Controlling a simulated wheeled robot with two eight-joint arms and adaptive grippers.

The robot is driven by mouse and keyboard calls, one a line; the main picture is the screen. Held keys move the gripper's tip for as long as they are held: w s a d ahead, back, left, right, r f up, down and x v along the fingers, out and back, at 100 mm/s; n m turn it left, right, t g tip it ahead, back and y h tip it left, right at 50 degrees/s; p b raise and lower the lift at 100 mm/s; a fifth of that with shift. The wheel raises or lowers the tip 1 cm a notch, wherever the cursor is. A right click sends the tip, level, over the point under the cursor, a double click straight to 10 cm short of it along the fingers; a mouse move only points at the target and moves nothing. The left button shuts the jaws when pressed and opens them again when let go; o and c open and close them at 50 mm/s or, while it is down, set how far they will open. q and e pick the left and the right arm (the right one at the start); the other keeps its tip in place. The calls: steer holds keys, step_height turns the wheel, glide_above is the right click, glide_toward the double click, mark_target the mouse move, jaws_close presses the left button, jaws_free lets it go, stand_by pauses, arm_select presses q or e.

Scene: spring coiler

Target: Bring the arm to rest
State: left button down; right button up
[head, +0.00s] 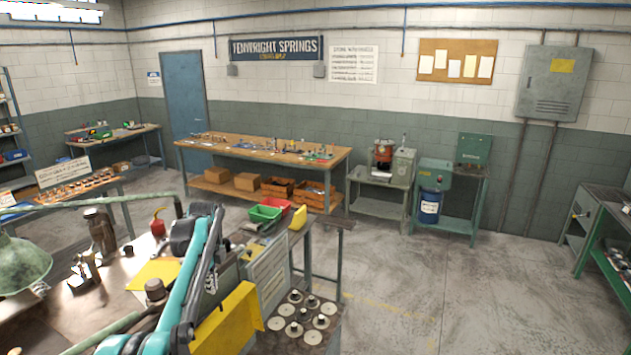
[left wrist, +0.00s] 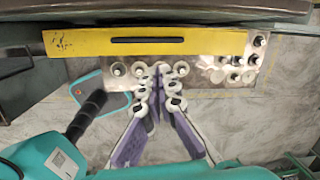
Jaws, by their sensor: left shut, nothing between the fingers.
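My left gripper (left wrist: 161,76) shows in the left wrist view, its purple-padded fingers drawn together at the tips with nothing between them. My teal left arm (head: 196,265) rises through the lower middle of the head view, in front of the workbench. I cannot make out the left fingertips in the head view. My right gripper is in neither view.
A yellow panel (head: 228,322) stands close beside my left arm; its slotted face (left wrist: 215,43) crosses the wrist view. A tray of round metal parts (head: 275,345) lies to its right. A green lamp shade (head: 22,263) hangs at left. Open floor (head: 480,300) lies at right.

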arm_select(q)
steer(key=s+d+f+n+t+b, duration=0.2)
steer(key=s+d+f+n+b, duration=0.25)
steer(key=s+b, duration=0.35)
steer(key=s+d+f+n+t+b, duration=0.1)
steer(key=s+d+f+n+b, duration=0.3)
steer(key=s, duration=0.6)
steer(key=s+d+f+n+t+b, duration=0.1)
steer(key=s+d+f+n+b, duration=0.1)
steer(key=s+f, duration=0.4)
steer(key=s+d+f+n+t+b, duration=0.1)
steer(key=s+d+f+n+b, duration=0.1)
steer(key=s+f+n+b, duration=0.3)
steer(key=s+d+f+n+t+h+b, duration=0.1)
steer(key=s+d+f+n+b, duration=0.2)
steer(key=s+f+b, duration=0.3)
step_height(320, 180, down, 4)
steer(key=shift+s+r+n, duration=0.15)
steer(key=shift+s+n, duration=0.5)
steer(key=shift+s, duration=0.15)
steer(key=shift+a, duration=0.1)
